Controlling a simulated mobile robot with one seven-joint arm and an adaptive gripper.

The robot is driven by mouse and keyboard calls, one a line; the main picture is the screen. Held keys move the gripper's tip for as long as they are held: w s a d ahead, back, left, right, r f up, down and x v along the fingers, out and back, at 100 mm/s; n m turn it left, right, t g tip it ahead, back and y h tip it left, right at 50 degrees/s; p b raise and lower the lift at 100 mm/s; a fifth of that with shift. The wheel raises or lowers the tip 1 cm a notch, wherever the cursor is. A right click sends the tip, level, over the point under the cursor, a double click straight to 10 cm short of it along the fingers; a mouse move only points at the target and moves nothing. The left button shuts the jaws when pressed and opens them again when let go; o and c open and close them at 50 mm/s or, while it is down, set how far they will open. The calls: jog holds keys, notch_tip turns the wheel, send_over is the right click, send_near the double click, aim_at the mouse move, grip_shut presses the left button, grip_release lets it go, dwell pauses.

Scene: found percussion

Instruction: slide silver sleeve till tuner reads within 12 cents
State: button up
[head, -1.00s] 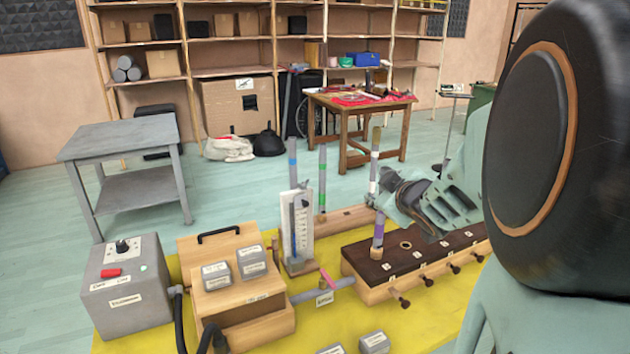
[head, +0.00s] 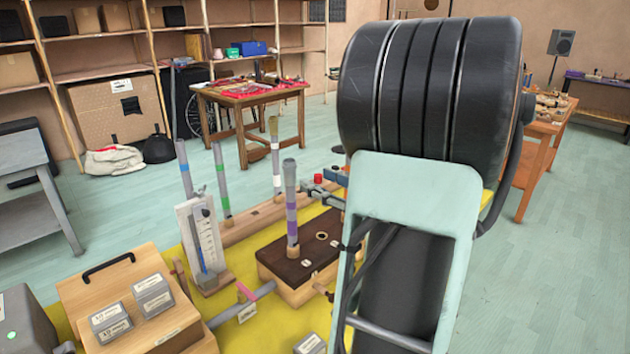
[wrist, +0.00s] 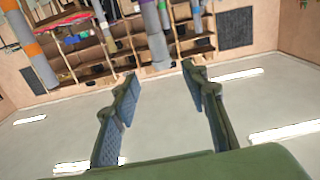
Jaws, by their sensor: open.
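A pipe with a purple band stands upright on the dark-topped wooden chest (head: 275,262) in the head view. Its wider grey upper part (head: 290,175) looks like the silver sleeve; I cannot be sure. My gripper (wrist: 160,78) is open and empty in the wrist view, its two fingers well apart. Grey pipes hang from the top of that view, one with an orange band (wrist: 33,49), another grey one (wrist: 157,40) beyond the fingers. Neither finger clearly touches a pipe. In the head view my arm hides most of the gripper. I see no readable tuner display.
A wooden box (head: 125,285) with grey blocks sits at front left on the yellow mat (head: 262,330). A cluttered table (head: 250,95) is behind; open floor (head: 575,230) lies right.

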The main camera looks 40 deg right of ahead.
aim_at(294, 174)
jog(key=w, duration=0.3)
jog(key=w+a, duration=0.1)
jog(key=w, duration=0.6)
jog(key=shift+w+a, duration=0.2)
jog(key=shift+a, duration=0.1)
grip_shut()
jog(key=shift+f+b, duration=0.35)
jog(key=shift+f, duration=0.3)
dwell(0.3)
jog(key=shift+c, duration=0.3)
grip_release()
jog(key=shift+s, duration=0.1)
